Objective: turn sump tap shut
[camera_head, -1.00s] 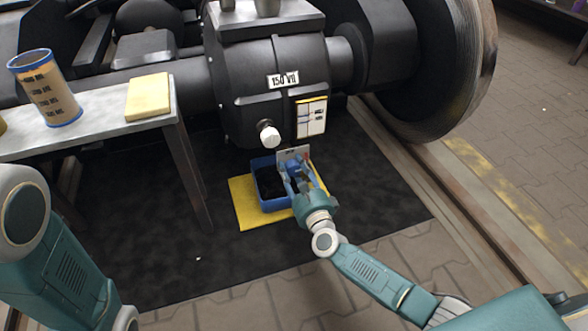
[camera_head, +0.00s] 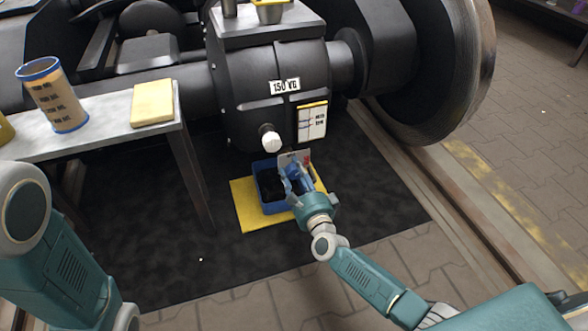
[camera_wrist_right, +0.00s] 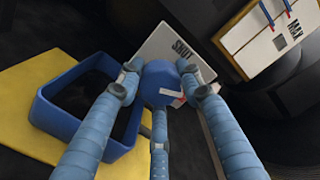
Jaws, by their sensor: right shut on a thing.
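The sump tap shows in the right wrist view as a round blue knob (camera_wrist_right: 160,82) with a small white and red piece at its lower right. A pale plate (camera_wrist_right: 172,50) lettered "SHUT" stands behind it. In the head view the plate (camera_head: 295,158) stands below the black gear housing (camera_head: 265,95). My right gripper (camera_head: 293,180) is shut on the blue knob, with fingers at both sides of it in the wrist view (camera_wrist_right: 165,88). The knob is mostly hidden by the fingers in the head view. My left gripper is out of view.
A blue open tray (camera_head: 257,190) with dark contents sits on a yellow mat (camera_head: 243,215), beside my right gripper. A white knob (camera_head: 271,140) and a gauge card (camera_head: 312,122) are on the housing. A bench (camera_head: 105,115) at left holds a tin (camera_head: 55,98) and yellow sponge (camera_head: 152,103).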

